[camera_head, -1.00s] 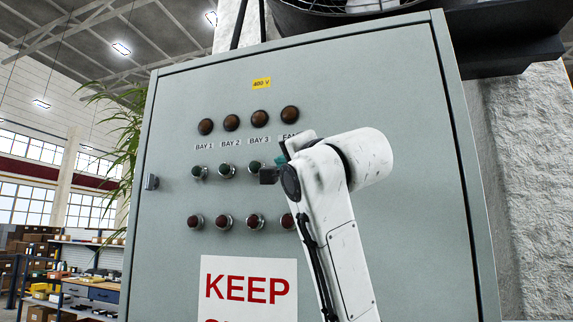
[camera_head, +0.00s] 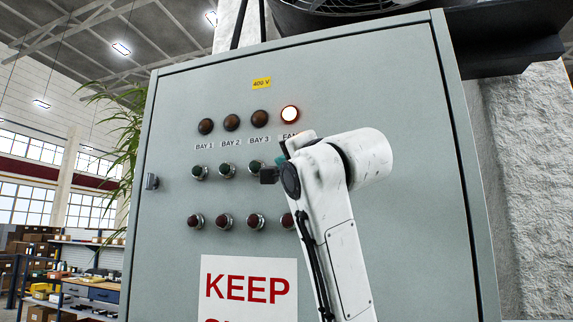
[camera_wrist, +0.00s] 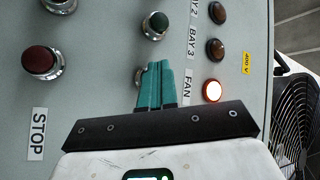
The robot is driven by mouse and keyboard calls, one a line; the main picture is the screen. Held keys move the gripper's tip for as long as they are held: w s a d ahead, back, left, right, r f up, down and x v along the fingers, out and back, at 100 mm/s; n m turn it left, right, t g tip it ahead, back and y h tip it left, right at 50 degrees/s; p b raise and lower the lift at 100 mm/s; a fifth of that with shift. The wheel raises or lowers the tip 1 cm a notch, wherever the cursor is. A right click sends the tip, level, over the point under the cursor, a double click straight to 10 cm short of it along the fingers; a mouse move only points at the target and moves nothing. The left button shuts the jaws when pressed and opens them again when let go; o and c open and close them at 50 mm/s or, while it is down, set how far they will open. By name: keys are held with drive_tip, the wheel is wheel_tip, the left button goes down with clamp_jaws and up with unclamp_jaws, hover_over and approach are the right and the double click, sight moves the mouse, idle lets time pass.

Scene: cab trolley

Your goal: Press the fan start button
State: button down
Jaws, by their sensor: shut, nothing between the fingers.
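A grey control cabinet shows a FAN column. Its lamp (camera_head: 290,113) glows orange-white, and it is also lit in the wrist view (camera_wrist: 212,90). The FAN label (camera_wrist: 187,87) is below the lamp in the head view. My gripper (camera_wrist: 156,68) has teal fingers, shut together with nothing between them. Their tips are at the fan start button (camera_wrist: 139,76), which they mostly cover; only part of its metal rim shows. In the head view my gripper (camera_head: 281,160) and arm hide that button. Exact contact cannot be told.
The green BAY 3 button (camera_wrist: 155,25) is close beside the fingers. A red button (camera_wrist: 40,60) is near a STOP label (camera_wrist: 38,133). Other lamps and buttons fill the cabinet's left. A KEEP sign (camera_head: 248,288) hangs below. A fan (camera_wrist: 297,110) is above the cabinet.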

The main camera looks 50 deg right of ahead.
drive_tip(key=shift+s+a, duration=0.25)
drive_tip(key=shift+a, duration=0.4)
drive_tip(key=shift+s+a+b, duration=0.2)
drive_tip(key=shift+s+a, duration=0.1)
drive_tip(key=shift+a, duration=0.45)
drive_tip(key=shift+s+a+b, duration=0.2)
drive_tip(key=shift+s+a, duration=0.05)
drive_tip(key=shift+a, duration=0.55)
drive_tip(key=shift+s+a+b, duration=0.2)
drive_tip(key=shift+s+a, duration=0.1)
drive_tip(key=shift+a, duration=0.45)
drive_tip(key=shift+f, duration=0.1)
